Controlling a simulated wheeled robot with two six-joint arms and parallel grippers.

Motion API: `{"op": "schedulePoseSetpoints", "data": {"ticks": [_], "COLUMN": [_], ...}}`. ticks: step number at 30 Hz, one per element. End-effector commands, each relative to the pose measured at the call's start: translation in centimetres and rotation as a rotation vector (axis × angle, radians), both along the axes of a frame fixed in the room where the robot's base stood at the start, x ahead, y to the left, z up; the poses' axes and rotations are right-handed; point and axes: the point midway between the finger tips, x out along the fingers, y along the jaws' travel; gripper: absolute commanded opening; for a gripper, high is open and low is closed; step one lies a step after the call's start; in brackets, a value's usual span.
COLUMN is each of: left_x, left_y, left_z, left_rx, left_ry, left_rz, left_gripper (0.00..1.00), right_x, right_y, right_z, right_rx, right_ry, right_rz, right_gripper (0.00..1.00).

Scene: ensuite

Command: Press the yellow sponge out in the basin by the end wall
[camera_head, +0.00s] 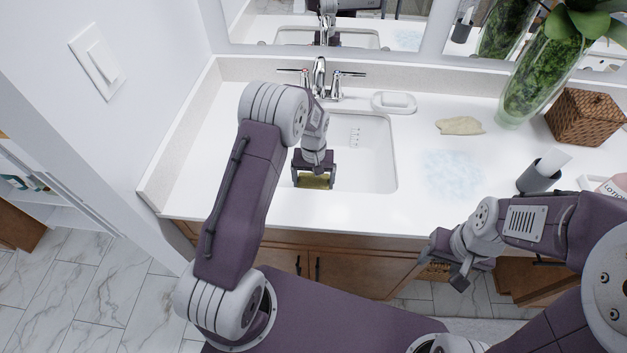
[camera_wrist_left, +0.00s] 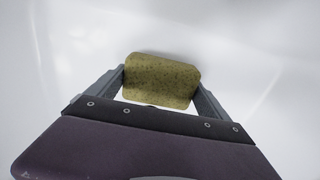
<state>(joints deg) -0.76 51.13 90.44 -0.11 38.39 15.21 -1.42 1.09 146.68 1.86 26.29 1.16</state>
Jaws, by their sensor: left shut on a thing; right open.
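The yellow sponge (camera_wrist_left: 161,80) is held between the two fingers of my left gripper (camera_wrist_left: 163,88). It fills the space between the fingers in the left wrist view, with white basin surface behind it. In the head view the sponge (camera_head: 314,182) shows below my left gripper (camera_head: 313,178), over the near part of the white basin (camera_head: 375,165). I cannot tell whether the sponge touches the basin floor. My right gripper (camera_head: 450,268) is open and empty, in front of the counter's front edge.
A chrome faucet (camera_head: 320,78) stands behind the basin. A soap dish (camera_head: 394,102), a beige cloth-like item (camera_head: 460,126), a glass vase (camera_head: 540,80), a woven box (camera_head: 586,117) and a dark cup (camera_head: 540,176) stand to the right. A bluish-white patch (camera_head: 452,174) marks the counter.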

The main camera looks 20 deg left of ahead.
Motion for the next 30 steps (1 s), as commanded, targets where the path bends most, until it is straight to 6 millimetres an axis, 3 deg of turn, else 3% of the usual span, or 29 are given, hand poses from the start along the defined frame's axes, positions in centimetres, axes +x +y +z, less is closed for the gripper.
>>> {"op": "schedulePoseSetpoints", "data": {"ticks": [30], "left_x": [0.0], "left_y": [0.0], "left_z": [-1.1], "left_rx": [0.000], "left_ry": [0.001], "left_rz": [0.000], "left_gripper": [0.58], "right_x": [0.0], "right_y": [0.0], "right_z": [-0.5], "right_rx": [0.000], "right_ry": [0.000], "right_rz": [0.000], "right_gripper": [0.58]}}
